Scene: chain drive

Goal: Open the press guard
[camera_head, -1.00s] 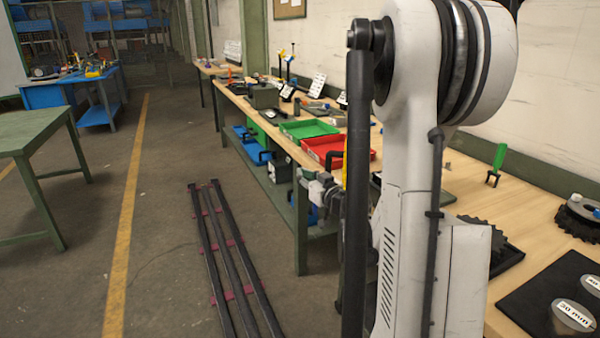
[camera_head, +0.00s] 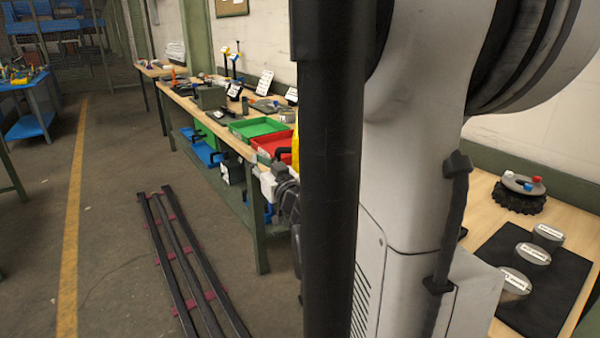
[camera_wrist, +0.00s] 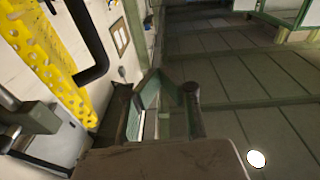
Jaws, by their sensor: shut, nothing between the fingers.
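The press guard (camera_wrist: 45,60) is a yellow perforated panel at the left of the wrist view, seen tilted and close up. A black bar handle (camera_wrist: 92,45) stands out along its right side. My gripper (camera_wrist: 156,95) is shut and empty, to the right of the guard and handle, apart from them as far as I can tell. In the head view only a yellow sliver of the guard (camera_head: 295,150) shows beside my arm, which hides the rest of the press. Whether the guard is open or closed is unclear.
A long wooden bench (camera_head: 219,133) runs along the wall, with a green tray (camera_head: 258,127) and a red tray (camera_head: 270,141). Dark floor rails (camera_head: 180,255) lie left of it. A black mat (camera_head: 545,300) with labelled discs lies at the right. The left aisle floor is clear.

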